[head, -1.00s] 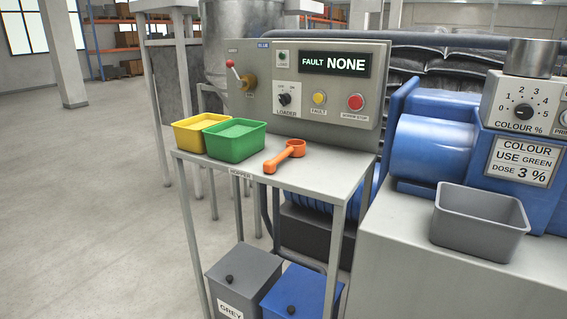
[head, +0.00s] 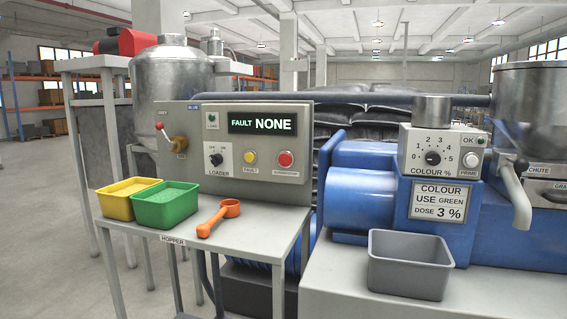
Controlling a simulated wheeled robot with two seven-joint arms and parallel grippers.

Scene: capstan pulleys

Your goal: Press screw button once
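A red button (head: 286,159) sits at the lower right of the grey control panel (head: 225,182). Its small label seems to read "SCREW STOP", but the print is blurred. A yellow button (head: 250,157) labelled "FAULT" is to its left. The display (head: 262,124) above them reads "FAULT NONE". Neither of my grippers is in view, and nothing covers the red button.
On the table in front of the panel stand a yellow bin (head: 120,206), a green bin (head: 147,216) and an orange scoop (head: 214,224). A grey tray (head: 408,284) and a colour dial box (head: 438,181) are to the right.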

